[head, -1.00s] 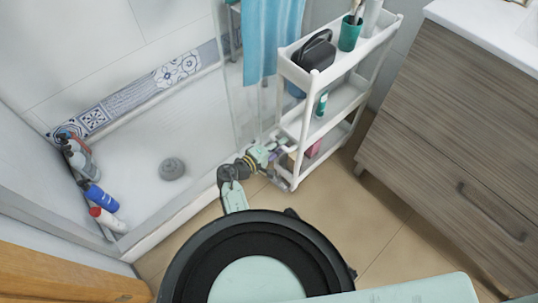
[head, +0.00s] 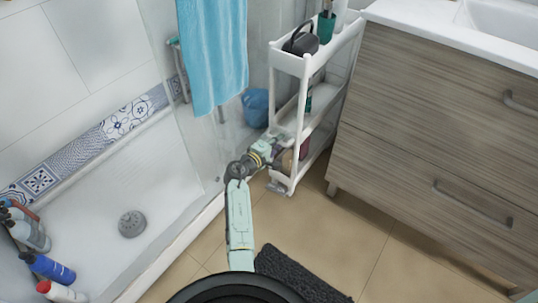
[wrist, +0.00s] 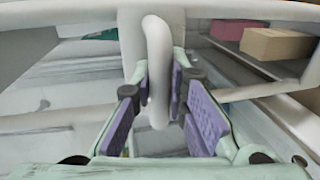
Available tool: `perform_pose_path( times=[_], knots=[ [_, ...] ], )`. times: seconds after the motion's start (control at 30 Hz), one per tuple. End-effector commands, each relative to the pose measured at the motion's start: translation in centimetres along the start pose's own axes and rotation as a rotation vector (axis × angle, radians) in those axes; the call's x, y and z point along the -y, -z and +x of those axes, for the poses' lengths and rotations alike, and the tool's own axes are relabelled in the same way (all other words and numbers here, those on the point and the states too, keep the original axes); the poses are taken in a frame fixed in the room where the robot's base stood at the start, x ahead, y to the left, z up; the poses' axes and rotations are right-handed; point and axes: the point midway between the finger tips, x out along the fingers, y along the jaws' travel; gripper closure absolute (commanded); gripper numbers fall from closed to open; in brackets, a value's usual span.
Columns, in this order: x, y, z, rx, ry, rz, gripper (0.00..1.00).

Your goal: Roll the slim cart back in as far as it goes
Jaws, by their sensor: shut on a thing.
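The slim cart (head: 290,66) is white, with several shelves, and stands upright between the shower glass and the wood-fronted vanity. Its front end shows beside the vanity's near corner; its back end is hidden. My gripper (head: 276,151) is low at the cart's front end. In the wrist view, my gripper (wrist: 160,105) has its purple pads on either side of a white upright handle (wrist: 157,60) on the cart and is shut on it. A dark bag (head: 301,41) and a teal cup (head: 326,27) stand on the top shelf; a pink box (wrist: 238,30) and a tan box (wrist: 278,46) sit lower.
The vanity (head: 430,130) stands close on the cart's right. A blue towel (head: 213,55) hangs at the left, with a blue bucket (head: 256,108) behind the glass.

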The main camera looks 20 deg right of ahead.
Motion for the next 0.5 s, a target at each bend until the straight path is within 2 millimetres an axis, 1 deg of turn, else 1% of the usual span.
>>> perform_pose_path(
  times=[0.03,0.2,0.4,0.5],
  knots=[
    [0.0,0.0,1.1,0.002,-0.004,0.004,1.0],
    [-0.6,0.0,3.4,0.002,-0.002,0.004,1.0],
    [-1.1,0.0,5.2,0.001,-0.002,0.003,1.0],
    [-1.2,0.0,5.7,0.0,-0.002,0.002,1.0]
  ],
)
